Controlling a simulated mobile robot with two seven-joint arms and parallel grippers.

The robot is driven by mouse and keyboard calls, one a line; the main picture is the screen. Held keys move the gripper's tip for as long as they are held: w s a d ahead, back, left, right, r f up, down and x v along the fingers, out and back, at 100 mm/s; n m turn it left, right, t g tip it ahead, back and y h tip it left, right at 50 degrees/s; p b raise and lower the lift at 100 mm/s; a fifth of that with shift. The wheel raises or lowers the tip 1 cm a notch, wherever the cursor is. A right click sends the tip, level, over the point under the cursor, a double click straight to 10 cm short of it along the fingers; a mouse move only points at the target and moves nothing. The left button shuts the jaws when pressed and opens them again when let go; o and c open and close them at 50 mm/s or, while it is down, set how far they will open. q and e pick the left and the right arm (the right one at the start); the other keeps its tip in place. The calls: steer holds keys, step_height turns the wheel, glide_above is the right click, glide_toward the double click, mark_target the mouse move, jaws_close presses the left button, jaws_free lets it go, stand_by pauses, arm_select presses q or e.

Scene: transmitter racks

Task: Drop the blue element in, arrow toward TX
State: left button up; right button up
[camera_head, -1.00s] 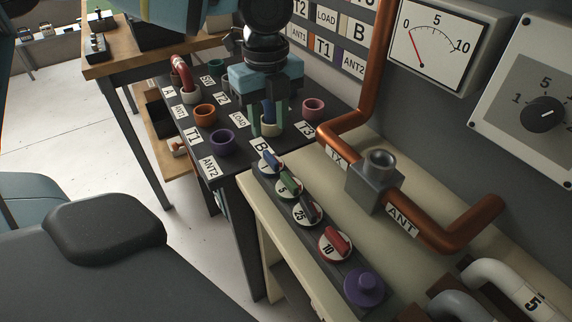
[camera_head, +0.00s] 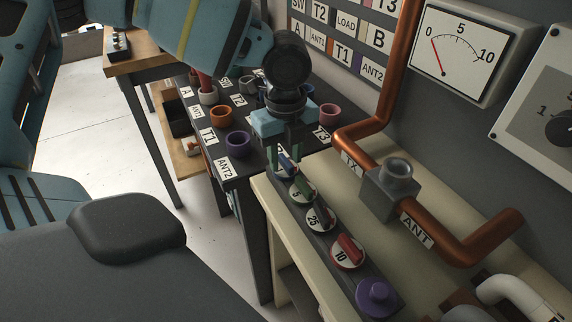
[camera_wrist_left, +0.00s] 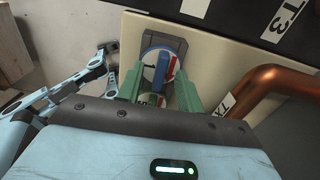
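The blue element (camera_head: 287,163) has a round white face with a raised blue bar. It sits at the far end of a dark holder strip (camera_head: 325,238). The wrist view shows the blue element (camera_wrist_left: 161,68) between my green fingertips, with red and blue marks on its face; its arrow is not readable. My left gripper (camera_head: 287,155) is directly over it, fingers apart on either side of the bar, contact not clear. The grey metal block (camera_head: 386,196) on the copper pipe has an open round socket (camera_head: 398,169) on top, between the TX (camera_head: 351,163) and ANT (camera_head: 416,231) labels.
Beside the blue element stand the 5 (camera_head: 302,190), 25 (camera_head: 320,218) and red 10 (camera_head: 348,252) elements and a purple knob (camera_head: 377,294). Coloured sockets (camera_head: 238,145) fill the dark panel behind. The copper pipe (camera_head: 377,115) rises right of my gripper.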

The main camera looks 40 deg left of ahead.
mark_target(286, 160)
arm_select(q)
steer(key=shift+f, duration=0.15)
steer(key=c, duration=0.4)
jaws_close()
step_height(286, 160, up, 10)
steer(key=shift+p, duration=0.3)
